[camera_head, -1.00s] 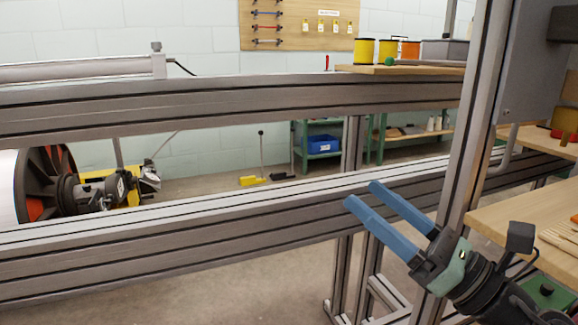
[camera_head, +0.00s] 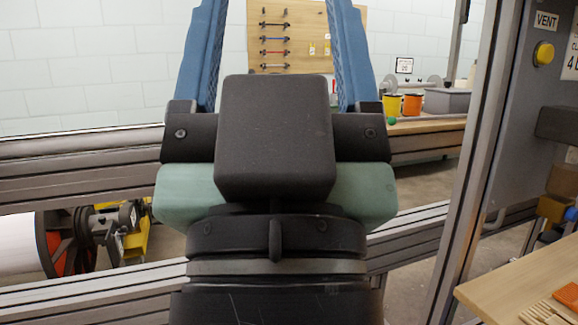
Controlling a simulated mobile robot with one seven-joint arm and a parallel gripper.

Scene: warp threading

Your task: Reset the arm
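My gripper (camera_head: 276,40) fills the middle of the head view, very close to the camera and pointing up. Its two blue fingers stand wide apart at the left and right, with only the wall and a pegboard showing between them. The fingertips run out of the top of the picture. A dark block on the wrist covers the lower part of the gap. My arm hides much of the metal frame behind it.
Horizontal metal rails (camera_head: 80,180) cross behind my arm, and an upright post (camera_head: 478,160) stands at the right. A wooden table (camera_head: 520,280) is at the lower right. A grey panel with a yellow button (camera_head: 543,53) is at the far right. A large roll (camera_head: 18,245) is at the left.

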